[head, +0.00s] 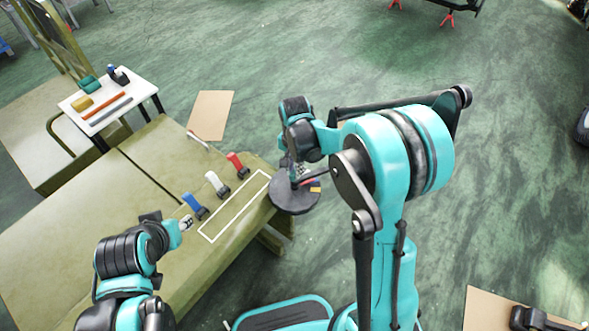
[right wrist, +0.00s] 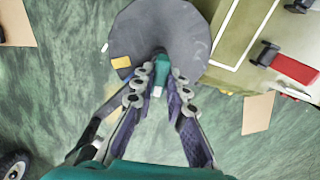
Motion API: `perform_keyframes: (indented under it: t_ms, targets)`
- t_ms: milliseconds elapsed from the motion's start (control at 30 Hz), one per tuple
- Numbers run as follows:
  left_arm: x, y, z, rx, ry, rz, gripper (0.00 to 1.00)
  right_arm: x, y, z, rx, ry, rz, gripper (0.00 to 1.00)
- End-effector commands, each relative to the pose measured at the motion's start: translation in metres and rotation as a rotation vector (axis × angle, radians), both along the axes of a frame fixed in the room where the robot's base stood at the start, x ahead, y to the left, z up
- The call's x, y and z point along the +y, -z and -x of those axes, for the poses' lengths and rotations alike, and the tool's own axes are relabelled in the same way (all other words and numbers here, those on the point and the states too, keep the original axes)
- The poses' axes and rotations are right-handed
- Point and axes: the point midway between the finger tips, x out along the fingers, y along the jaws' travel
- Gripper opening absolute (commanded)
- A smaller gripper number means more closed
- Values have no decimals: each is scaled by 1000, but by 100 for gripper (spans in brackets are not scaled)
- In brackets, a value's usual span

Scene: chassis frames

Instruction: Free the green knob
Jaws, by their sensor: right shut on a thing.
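The green knob (right wrist: 161,76) shows in the right wrist view as a small green piece with a dark end and a whitish end. It lies between the fingers of my right gripper (right wrist: 161,84), which is shut on it. The fingers cover its sides. Below it is a round dark grey disc (right wrist: 200,20), and I cannot tell whether the knob touches it. In the head view my right gripper (head: 298,176) is over the disc (head: 292,203), and the knob is hard to make out there. My left gripper (head: 186,224) is above the bench near a blue-handled piece (head: 195,206); its jaws are too small to read.
A white piece (head: 217,184) and a red piece (head: 236,165) stand in a row with the blue one on the olive bench (head: 90,215), beside a white outlined rectangle. A yellow block (right wrist: 121,62) sits on the disc's edge. A white side table (head: 115,92) holds several items.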

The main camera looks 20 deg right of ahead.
Motion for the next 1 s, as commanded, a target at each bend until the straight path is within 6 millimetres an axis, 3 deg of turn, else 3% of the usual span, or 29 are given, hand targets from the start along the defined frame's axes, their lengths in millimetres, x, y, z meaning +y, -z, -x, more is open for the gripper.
perform_keyframes:
  t_ms: [1000]
  targets:
    - [0,7,0,0,0,0,40,0,1,0,0,-925,0,0]
